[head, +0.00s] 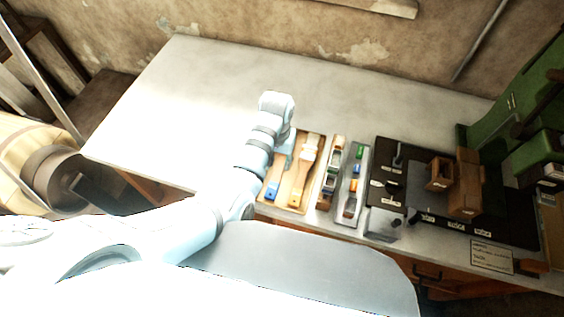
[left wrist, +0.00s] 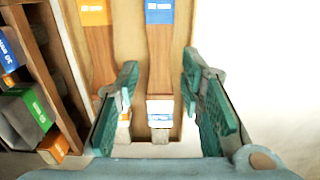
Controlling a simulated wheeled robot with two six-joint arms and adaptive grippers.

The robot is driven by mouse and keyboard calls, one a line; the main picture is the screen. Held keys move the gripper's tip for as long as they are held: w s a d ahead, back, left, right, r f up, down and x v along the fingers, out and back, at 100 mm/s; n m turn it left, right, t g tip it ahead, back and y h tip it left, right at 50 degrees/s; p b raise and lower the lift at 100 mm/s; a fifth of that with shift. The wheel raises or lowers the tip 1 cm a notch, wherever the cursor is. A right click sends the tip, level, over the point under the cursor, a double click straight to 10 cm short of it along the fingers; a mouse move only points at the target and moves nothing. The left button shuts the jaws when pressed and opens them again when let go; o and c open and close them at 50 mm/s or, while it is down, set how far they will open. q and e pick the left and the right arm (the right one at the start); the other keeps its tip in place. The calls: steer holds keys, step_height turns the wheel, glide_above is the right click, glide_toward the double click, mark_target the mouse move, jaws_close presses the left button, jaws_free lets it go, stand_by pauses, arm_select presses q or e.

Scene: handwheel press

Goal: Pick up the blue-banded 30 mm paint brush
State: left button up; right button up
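The blue-banded brush lies in a wooden tray, its blue band (head: 272,191) at the near end in the head view. In the left wrist view its blue band (left wrist: 160,12) is at the top, and its wooden handle runs down to a white part with a blue mark. My left gripper (left wrist: 161,105) is open, with a green-padded finger on each side of the brush's white part; I see no contact. In the head view my own wrist hides the fingers and the brush's far end. The 30 mm size is not readable. My right gripper is not in view.
An orange-banded brush (head: 294,195) lies just beside it in the tray (head: 298,209); its band also shows in the left wrist view (left wrist: 95,12). Trays of small coloured items and a dark board with a green press (head: 520,150) stand to the right. The table's left part is clear.

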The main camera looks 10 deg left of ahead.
mark_target(279, 171)
arm_select(q)
step_height(279, 171, down, 6)
steer(key=shift+w+r+b, duration=0.1)
steer(key=shift+r+b, duration=0.1)
steer(key=shift+b, duration=0.65)
jaws_close()
steer(key=shift+r, duration=0.1)
